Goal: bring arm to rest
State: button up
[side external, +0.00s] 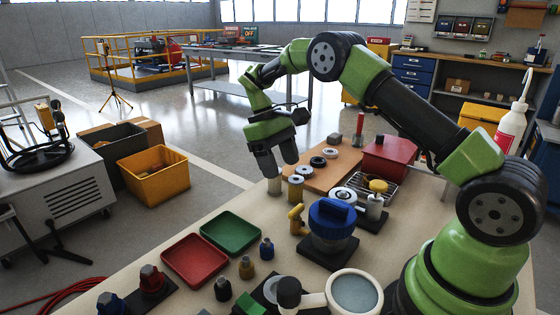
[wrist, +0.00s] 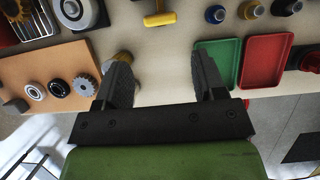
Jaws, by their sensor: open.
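My gripper (side external: 277,168) hangs over the far edge of the workbench in the side external view, fingers pointing down. In the wrist view my gripper (wrist: 162,65) has its two dark fingers wide apart, with only bare bench top between them. A small tan cylinder (side external: 274,186) stands just below the fingertips in the side view. In the wrist view a brass-coloured piece (wrist: 110,63) shows beside the left finger, partly hidden by it. My green and black arm arches up and reaches out from its base at the right.
A red tray (side external: 194,260) and a green tray (side external: 230,233) lie empty on the bench. A blue-lidded jar (side external: 332,222), a magnifier (side external: 354,293), a red box (side external: 387,158) and an orange board (side external: 325,172) with round parts crowd the bench. Open space lies above it.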

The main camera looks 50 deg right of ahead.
jog(key=s+a+r+m+t, duration=0.1)
jog(key=s+a+r+t, duration=0.25)
jog(key=r, duration=0.45)
jog(key=s+a+r+m+t, duration=0.1)
jog(key=s+a+r+t, duration=0.15)
jog(key=s+r, duration=0.4)
jog(key=s+a+r+m+t+y, duration=0.1)
jog(key=s+a+t, duration=0.1)
jog(key=s, duration=0.3)
jog(key=s+a+r+m+t+y, duration=0.1)
jog(key=s+a+t, duration=0.1)
jog(key=s, duration=0.4)
jog(key=shift+t, duration=0.8)
